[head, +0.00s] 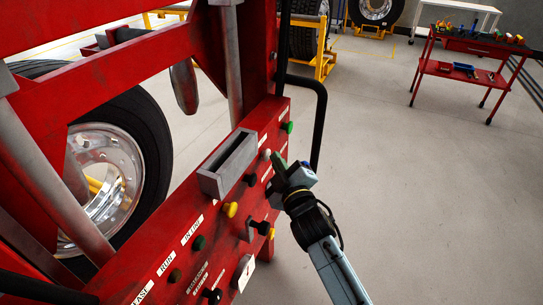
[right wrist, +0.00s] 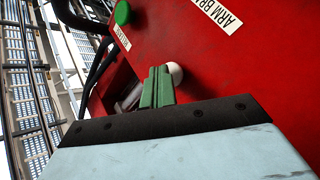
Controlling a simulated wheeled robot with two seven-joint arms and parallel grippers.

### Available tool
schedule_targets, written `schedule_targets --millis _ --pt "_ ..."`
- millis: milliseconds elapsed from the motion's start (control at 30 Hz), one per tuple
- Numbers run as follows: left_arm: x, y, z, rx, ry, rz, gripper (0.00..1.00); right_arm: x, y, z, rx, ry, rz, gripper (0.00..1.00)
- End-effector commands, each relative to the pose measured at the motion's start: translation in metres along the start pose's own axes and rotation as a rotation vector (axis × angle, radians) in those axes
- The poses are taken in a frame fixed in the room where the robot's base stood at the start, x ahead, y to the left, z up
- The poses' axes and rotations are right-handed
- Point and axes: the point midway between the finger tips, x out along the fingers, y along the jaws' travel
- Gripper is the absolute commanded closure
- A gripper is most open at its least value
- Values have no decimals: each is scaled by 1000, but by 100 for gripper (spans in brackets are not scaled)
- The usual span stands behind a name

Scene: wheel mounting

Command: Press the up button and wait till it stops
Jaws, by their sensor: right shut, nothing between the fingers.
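The red machine panel (head: 275,118) carries several coloured buttons and knobs with white labels. A white button (head: 267,154) is near its upper right end, with a green button (head: 287,127) beyond it. My right gripper (head: 280,163) is shut and empty, its green fingertips close to the white button. In the right wrist view the fingertips (right wrist: 157,88) are beside the white button (right wrist: 175,73); I cannot tell whether they touch. The green button (right wrist: 123,13) is farther up. No label that I can read says "up". My left gripper is not in view.
A grey open box (head: 216,181) sticks out from the panel left of my right gripper. A black curved handle (head: 320,120) stands beyond the panel. A large wheel (head: 105,175) is behind the red frame. A red tool cart (head: 465,72) stands far right; the floor between is clear.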

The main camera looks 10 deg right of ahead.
Motion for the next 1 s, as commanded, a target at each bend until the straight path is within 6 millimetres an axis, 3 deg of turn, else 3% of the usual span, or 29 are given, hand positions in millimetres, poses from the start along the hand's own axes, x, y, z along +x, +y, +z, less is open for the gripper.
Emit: schedule_targets --millis 300,767,1000 --pt "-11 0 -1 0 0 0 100 -12 9 7 -1 1 0 100" --pt "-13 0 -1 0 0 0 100 -16 11 11 0 -1 0 100" --pt "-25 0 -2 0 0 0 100 -30 22 20 -1 -1 -2 100"
